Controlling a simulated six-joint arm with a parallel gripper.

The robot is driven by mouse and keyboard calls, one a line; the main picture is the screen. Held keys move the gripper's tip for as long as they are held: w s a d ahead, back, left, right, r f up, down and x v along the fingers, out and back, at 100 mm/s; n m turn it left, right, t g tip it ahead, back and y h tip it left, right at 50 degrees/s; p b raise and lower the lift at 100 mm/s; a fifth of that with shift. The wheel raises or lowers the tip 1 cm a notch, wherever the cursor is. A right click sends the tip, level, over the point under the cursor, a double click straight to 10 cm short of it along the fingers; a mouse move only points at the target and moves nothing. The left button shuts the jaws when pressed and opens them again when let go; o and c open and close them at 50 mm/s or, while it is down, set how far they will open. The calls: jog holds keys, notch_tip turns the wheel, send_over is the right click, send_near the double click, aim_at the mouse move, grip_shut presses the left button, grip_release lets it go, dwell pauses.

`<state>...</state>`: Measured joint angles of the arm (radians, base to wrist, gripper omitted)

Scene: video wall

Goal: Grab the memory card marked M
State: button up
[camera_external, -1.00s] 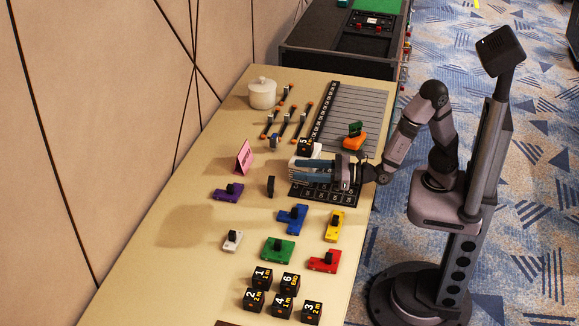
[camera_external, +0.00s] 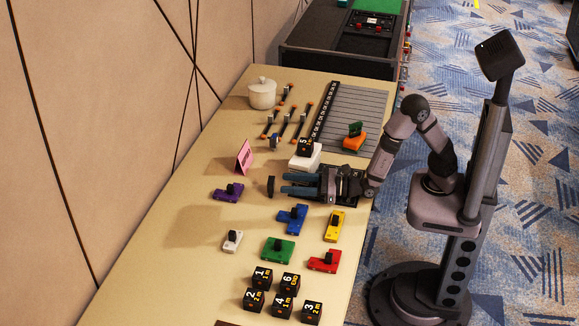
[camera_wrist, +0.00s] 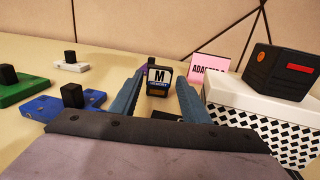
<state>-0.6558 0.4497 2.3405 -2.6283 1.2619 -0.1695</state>
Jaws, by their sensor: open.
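The memory card marked M (camera_wrist: 158,77) stands upright on the table, with a white label and a dark body. In the external view the card (camera_external: 271,186) shows edge-on as a small dark upright piece left of the fingertips. My gripper (camera_external: 284,184) is open, low over the table and pointing at the card. In the wrist view my gripper (camera_wrist: 154,84) has one blue finger on each side, with the card seen between their tips and a little beyond them. Nothing is held.
A white patterned box (camera_wrist: 262,122) with a black cube (camera_wrist: 280,72) on top stands close to the right finger. A pink sign (camera_external: 244,157) stands behind the card. Blue (camera_external: 291,219) and purple (camera_external: 228,193) handled blocks lie nearby.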

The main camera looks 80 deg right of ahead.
jog(key=shift+w+a, duration=0.15)
jog(key=shift+w, duration=0.75)
jog(key=shift+w+a, duration=0.15)
jog(key=shift+w, duration=0.75)
jog(key=shift+c, duration=0.3)
jog(key=c, duration=0.6)
jog(key=shift+c, duration=0.2)
jog(key=shift+r, duration=0.1)
notch_tip(320, 180, up, 10)
jog(key=p, duration=0.1)
jog(key=shift+p, duration=0.3)
